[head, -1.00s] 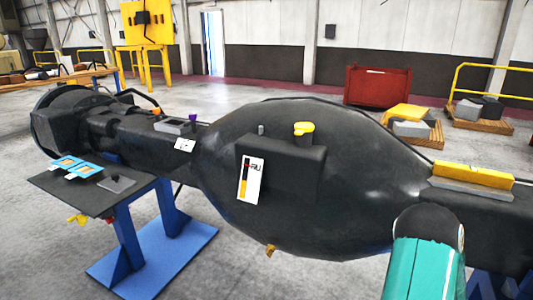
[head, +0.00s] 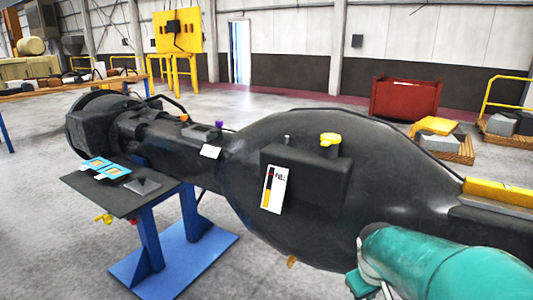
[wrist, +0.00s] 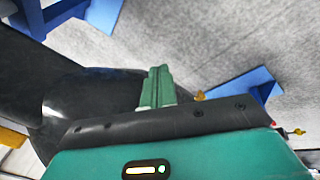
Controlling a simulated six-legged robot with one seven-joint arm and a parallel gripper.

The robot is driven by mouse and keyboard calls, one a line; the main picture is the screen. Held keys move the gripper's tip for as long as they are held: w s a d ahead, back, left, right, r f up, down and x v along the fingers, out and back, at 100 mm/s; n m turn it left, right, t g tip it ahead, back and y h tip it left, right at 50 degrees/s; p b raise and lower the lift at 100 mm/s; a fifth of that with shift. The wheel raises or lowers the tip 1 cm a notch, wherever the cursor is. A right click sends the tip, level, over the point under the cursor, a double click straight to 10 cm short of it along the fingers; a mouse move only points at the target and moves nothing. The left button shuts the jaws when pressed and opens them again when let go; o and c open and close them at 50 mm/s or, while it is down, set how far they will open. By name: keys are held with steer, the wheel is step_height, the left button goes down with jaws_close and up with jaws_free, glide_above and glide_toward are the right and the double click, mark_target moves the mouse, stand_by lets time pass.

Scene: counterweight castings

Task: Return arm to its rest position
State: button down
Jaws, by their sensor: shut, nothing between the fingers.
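My teal arm (head: 445,265) reaches in from the lower right of the head view, in front of the large black casting (head: 310,225). A green part at its end shows low in that view, but the fingertips cannot be made out there. In the wrist view, my gripper (wrist: 156,72) shows two green fingers pressed together with nothing between them. The casting's dark bulge (wrist: 90,95) lies behind and to the left of the fingers; I cannot tell how near it is.
Blue stands (head: 165,250) hold up the casting. A dark shelf (head: 120,198) with blue cards (head: 100,165) juts out at left. A yellow bar (head: 500,192) lies on the casting's right end. A red bin (head: 405,97) and pallets stand behind. The grey floor at front left is clear.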

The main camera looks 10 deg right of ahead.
steer(key=s+a+r+t+y, duration=0.1)
steer(key=s+a+r, duration=0.2)
steer(key=a, duration=0.6)
steer(key=s+a+r+t+y, duration=0.1)
steer(key=s+a+r, duration=0.3)
steer(key=a, duration=0.6)
steer(key=shift+s+r+m+t+y, duration=0.15)
steer(key=shift+r+m+t+y, duration=0.35)
steer(key=shift+r, duration=0.4)
steer(key=shift+d, duration=0.2)
